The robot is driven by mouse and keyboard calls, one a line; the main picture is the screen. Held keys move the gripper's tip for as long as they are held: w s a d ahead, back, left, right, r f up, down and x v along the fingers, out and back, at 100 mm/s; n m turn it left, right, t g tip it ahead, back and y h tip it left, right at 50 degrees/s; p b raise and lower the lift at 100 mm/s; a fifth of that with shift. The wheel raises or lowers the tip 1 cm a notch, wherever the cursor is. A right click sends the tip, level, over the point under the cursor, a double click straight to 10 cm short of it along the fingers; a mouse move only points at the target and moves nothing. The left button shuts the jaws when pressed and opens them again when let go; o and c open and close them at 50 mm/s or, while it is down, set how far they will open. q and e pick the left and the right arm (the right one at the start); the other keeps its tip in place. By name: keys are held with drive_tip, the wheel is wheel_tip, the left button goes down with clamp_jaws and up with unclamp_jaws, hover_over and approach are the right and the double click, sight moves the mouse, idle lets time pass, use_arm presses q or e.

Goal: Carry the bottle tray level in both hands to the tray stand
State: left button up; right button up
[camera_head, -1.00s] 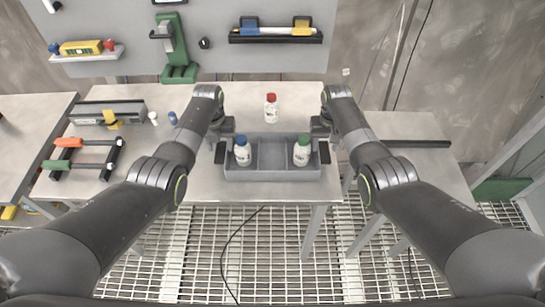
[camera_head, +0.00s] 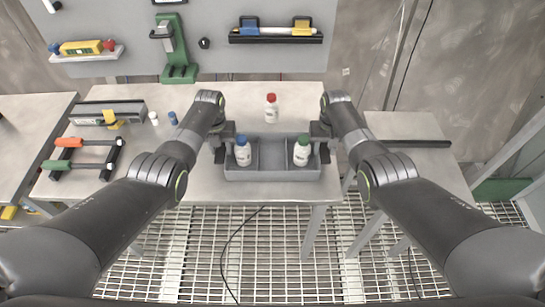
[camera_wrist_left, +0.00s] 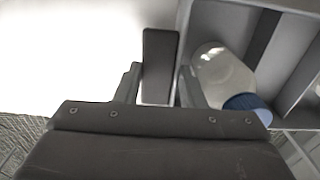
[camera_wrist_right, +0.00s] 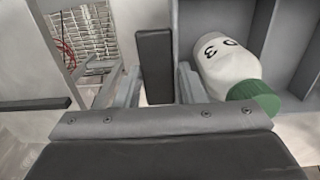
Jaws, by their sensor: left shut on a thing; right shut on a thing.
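The grey bottle tray (camera_head: 272,173) sits at the front edge of the steel table and looks level. A white bottle with a blue cap (camera_head: 243,154) stands in its left compartment. A white bottle with a green cap (camera_head: 301,153) stands in its right compartment; the middle one is empty. My left gripper (camera_head: 219,150) is shut on the tray's dark left handle (camera_wrist_left: 160,66). My right gripper (camera_head: 322,148) is shut on the dark right handle (camera_wrist_right: 154,66). I cannot tell which surface is the tray stand.
A red-capped bottle (camera_head: 271,107) stands behind the tray. A smaller table (camera_head: 405,126) with a black bar (camera_head: 416,144) is at the right, beyond a gap. A clamp rack (camera_head: 85,157) and a grey toolbox (camera_head: 110,111) are at the left. Grated floor lies in front.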

use_arm(q)
drive_tip(key=shift+w+r, duration=0.1)
drive_tip(key=shift+r, duration=0.15)
use_arm(e)
drive_tip(key=shift+w+r, duration=0.1)
drive_tip(key=shift+r, duration=0.15)
